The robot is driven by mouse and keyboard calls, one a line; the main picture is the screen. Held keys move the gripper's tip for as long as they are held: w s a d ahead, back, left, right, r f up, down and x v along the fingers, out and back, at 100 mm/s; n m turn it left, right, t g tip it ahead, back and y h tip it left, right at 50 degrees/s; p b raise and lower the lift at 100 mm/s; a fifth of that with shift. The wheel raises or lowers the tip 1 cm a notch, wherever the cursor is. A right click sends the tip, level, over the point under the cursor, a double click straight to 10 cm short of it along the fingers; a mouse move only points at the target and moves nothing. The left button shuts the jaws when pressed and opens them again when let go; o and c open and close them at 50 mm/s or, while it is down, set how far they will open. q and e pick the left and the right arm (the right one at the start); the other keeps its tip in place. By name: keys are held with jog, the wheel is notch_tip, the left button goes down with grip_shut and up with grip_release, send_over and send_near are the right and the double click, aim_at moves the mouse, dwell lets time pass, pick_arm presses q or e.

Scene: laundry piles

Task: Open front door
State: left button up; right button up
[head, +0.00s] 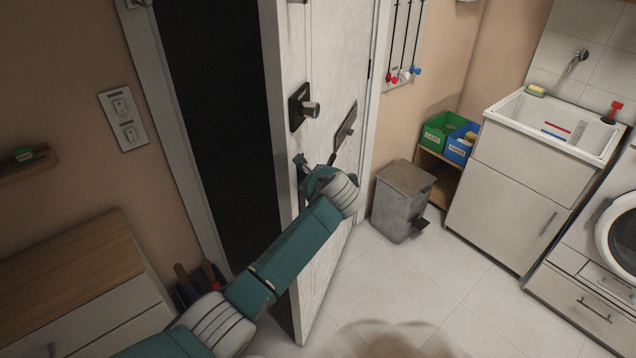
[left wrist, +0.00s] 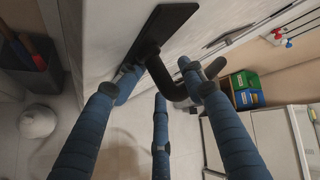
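The white front door (head: 318,60) stands ajar, with a dark gap between its free edge and the frame at left. My right gripper is not in view.
A grey pedal bin (head: 402,205) stands on the floor to the right of the door, beside a low shelf with green and blue boxes (head: 447,138). A wooden-topped cabinet (head: 70,262) is at left. The tiled floor (head: 400,285) in front is mostly clear.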

pick_arm(q)
jog(key=v, duration=0.6)
jog(key=shift+a+r, duration=0.1)
